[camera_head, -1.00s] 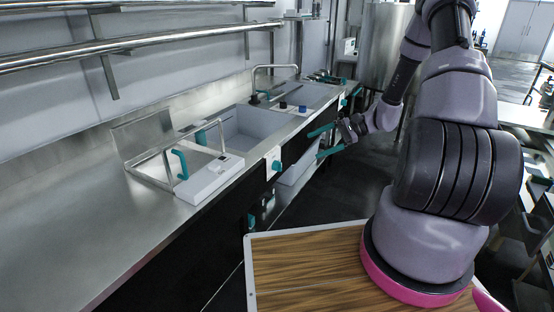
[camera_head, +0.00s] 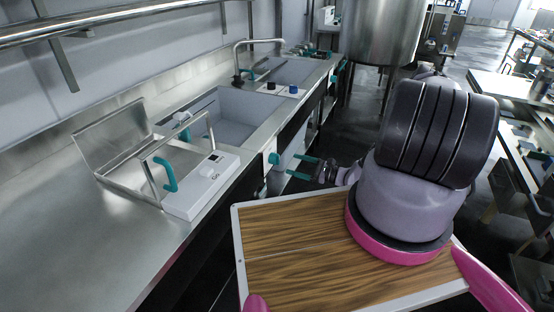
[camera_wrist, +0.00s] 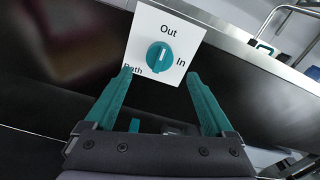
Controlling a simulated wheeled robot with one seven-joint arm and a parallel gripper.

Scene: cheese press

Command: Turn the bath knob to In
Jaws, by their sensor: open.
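The bath knob (camera_wrist: 160,56) is a round teal knob on a white plate (camera_wrist: 143,30) on the dark counter front. The plate reads Out at the top, In at the right and Bath at the lower left, partly covered by a finger. The knob's white mark points up, toward Out. The knob also shows in the head view (camera_head: 274,159) below the counter edge. My gripper (camera_wrist: 160,74) is open, its teal fingers apart, pointing at the plate. In the wrist view the tips lie to either side of and slightly below the knob. In the head view the gripper (camera_head: 291,166) is short of the knob, not touching.
The steel counter (camera_head: 122,232) runs along the left, with a sink basin (camera_head: 228,120) and a white device (camera_head: 202,184) with a teal handle. A large steel tank (camera_head: 385,30) stands at the back. Another table (camera_head: 500,92) is at the right.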

